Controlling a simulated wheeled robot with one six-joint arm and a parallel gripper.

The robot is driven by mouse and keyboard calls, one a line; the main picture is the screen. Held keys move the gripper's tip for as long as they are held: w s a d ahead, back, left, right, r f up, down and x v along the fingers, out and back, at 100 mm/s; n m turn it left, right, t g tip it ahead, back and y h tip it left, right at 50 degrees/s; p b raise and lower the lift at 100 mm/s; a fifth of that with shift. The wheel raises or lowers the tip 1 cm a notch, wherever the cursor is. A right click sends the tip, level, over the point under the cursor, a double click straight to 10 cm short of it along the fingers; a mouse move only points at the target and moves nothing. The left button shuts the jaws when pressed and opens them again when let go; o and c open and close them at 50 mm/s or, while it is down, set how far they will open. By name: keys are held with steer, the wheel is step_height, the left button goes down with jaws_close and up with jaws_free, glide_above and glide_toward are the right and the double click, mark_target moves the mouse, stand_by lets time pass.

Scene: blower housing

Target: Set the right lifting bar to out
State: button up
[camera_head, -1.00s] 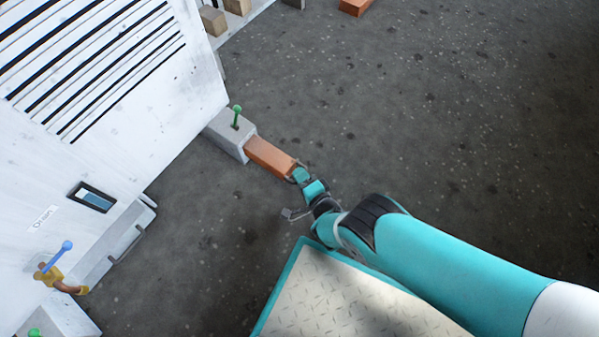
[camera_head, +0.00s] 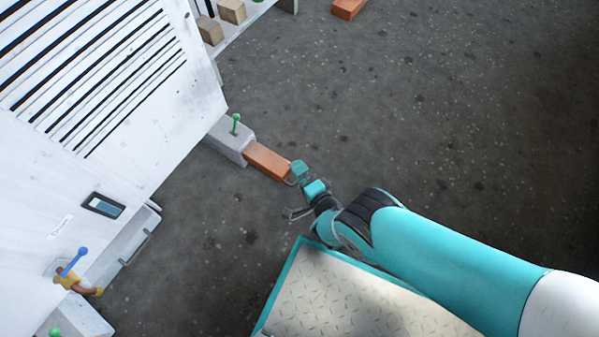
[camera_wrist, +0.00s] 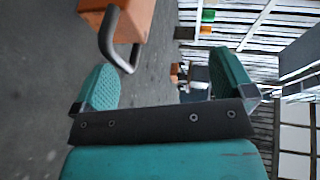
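The orange lifting bar (camera_head: 265,160) sticks out of a grey block (camera_head: 228,140) at the housing's lower right corner. A green-headed pin (camera_head: 235,124) stands upright in that block. In the wrist view, the bar's orange end (camera_wrist: 128,18) carries a dark bent handle (camera_wrist: 112,45) at the upper left. My gripper (camera_wrist: 162,70) is open, its two teal pads wide apart with nothing between them. The handle lies beyond the fingertips, closer to the left pad, and looks apart from both. In the head view, my gripper (camera_head: 299,172) is at the bar's outer end; the handle is not clear there.
The white louvred housing (camera_head: 110,130) fills the left, with a small display (camera_head: 103,205), a blue lever (camera_head: 74,262) and another green pin (camera_head: 55,332). Another orange bar (camera_head: 347,8) shows at the top. Bare dark floor (camera_head: 430,110) lies right of the bar.

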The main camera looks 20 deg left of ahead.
steer(key=shift+y, duration=0.3)
steer(key=r+p, duration=0.1)
steer(key=r, duration=0.1)
steer(key=a+r+p, duration=0.1)
steer(key=r, duration=0.2)
steer(key=r+p, duration=0.1)
steer(key=r, duration=0.1)
steer(key=shift+w+a+r, duration=0.2)
steer(key=shift+w+a, duration=0.1)
steer(key=c, duration=0.8)
step_height(320, 180, up, 8)
steer(key=p, duration=0.7)
steer(key=shift+d, duration=0.25)
